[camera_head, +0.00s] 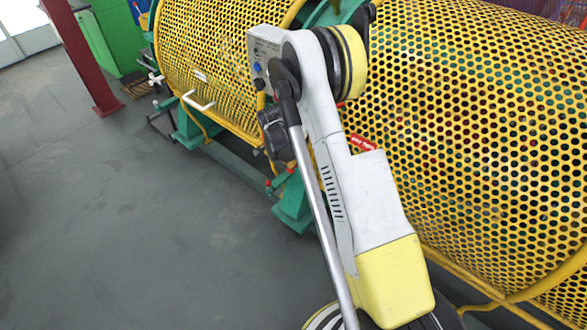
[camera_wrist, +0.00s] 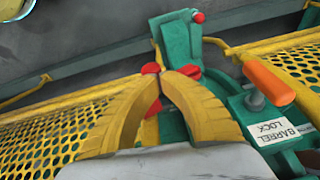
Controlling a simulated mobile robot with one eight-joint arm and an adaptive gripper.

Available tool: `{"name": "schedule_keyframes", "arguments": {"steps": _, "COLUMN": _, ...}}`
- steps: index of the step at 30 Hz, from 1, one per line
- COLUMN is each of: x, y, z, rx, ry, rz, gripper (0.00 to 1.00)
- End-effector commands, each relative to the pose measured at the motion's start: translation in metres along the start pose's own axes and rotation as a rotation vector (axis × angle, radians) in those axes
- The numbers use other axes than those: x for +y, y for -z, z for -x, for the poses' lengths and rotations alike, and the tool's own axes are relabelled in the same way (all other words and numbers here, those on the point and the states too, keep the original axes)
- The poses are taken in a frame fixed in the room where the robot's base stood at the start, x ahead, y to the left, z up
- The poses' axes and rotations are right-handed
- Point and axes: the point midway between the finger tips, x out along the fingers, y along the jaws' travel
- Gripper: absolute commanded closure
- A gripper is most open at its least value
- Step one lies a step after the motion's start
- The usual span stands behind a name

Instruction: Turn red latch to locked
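In the wrist view my gripper (camera_wrist: 161,77) has two curved yellow fingers reaching up from the bottom edge, with their tips close together. Red parts, which look like the red latch (camera_wrist: 155,106), show between the fingers. A red knob (camera_wrist: 150,69) is just beyond the left fingertip, and another red piece (camera_wrist: 190,72) is beside the right fingertip. The fingers partly cover these parts, so I cannot tell whether they grip anything. A white label reading "BARREL LOCK" (camera_wrist: 278,133) is on the green mount to the right. In the head view the fingers are hidden.
An orange handle (camera_wrist: 268,82) stands right of the fingers. A green bracket with a red ball (camera_wrist: 198,17) rises beyond them. Perforated yellow guards (camera_head: 460,140) flank the work area. A red post (camera_head: 80,55) stands at upper left; grey floor (camera_head: 110,210) is open on the left.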

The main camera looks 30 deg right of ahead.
Motion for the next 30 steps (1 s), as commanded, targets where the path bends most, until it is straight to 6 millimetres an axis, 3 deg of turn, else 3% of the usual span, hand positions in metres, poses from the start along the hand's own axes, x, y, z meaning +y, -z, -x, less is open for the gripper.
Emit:
{"name": "schedule_keyframes", "arguments": {"steps": 12, "x": 0.003, "y": -0.003, "z": -0.016, "rx": 0.000, "ry": -0.001, "rz": 0.001, "gripper": 1.00}}
{"name": "schedule_keyframes", "arguments": {"steps": 30, "x": 0.005, "y": -0.004, "z": -0.019, "rx": 0.000, "ry": -0.002, "rz": 0.001, "gripper": 1.00}}
